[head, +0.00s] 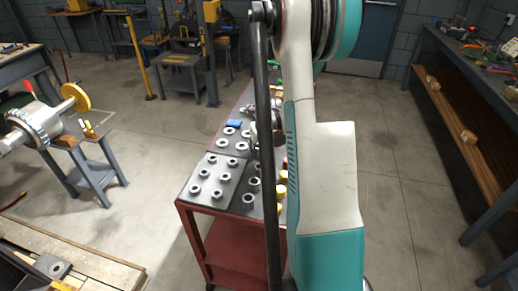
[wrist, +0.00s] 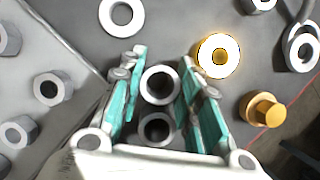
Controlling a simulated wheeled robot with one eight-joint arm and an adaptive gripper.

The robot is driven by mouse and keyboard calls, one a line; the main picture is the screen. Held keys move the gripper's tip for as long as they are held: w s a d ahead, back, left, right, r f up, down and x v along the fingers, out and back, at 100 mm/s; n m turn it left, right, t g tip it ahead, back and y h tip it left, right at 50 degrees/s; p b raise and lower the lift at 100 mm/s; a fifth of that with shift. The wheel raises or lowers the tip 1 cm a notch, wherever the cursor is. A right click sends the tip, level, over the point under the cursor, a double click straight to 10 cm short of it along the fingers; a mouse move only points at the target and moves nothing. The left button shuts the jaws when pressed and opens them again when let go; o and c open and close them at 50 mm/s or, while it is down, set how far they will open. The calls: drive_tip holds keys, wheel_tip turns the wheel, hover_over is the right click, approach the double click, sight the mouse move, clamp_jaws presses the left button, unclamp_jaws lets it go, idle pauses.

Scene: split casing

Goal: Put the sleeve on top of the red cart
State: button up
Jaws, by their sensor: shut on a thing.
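My gripper (wrist: 162,62) is shut on a grey sleeve (wrist: 146,77), a ring-ended tube between its teal fingers in the wrist view. A second grey ring end (wrist: 140,130) shows just below it, closer to the palm; I cannot tell whether it is a separate piece. The red cart (head: 238,258) stands in the middle of the head view, its grey top full of parts. My arm hides its right side. The gripper is over the cart-top area but mostly hidden behind my arm in the head view, so its height is unclear.
A grey plate (head: 188,188) with several grey rings lies on the cart's near left. More loose rings, a blue piece (head: 234,123) and yellow parts crowd the top. A gold ring (wrist: 203,56) and gold plug (wrist: 250,108) lie right of the fingers.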

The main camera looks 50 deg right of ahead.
drive_tip(key=o, duration=1.2)
drive_tip(key=p+v, duration=0.4)
drive_tip(key=v, duration=0.8)
drive_tip(key=shift+s+r, duration=0.1)
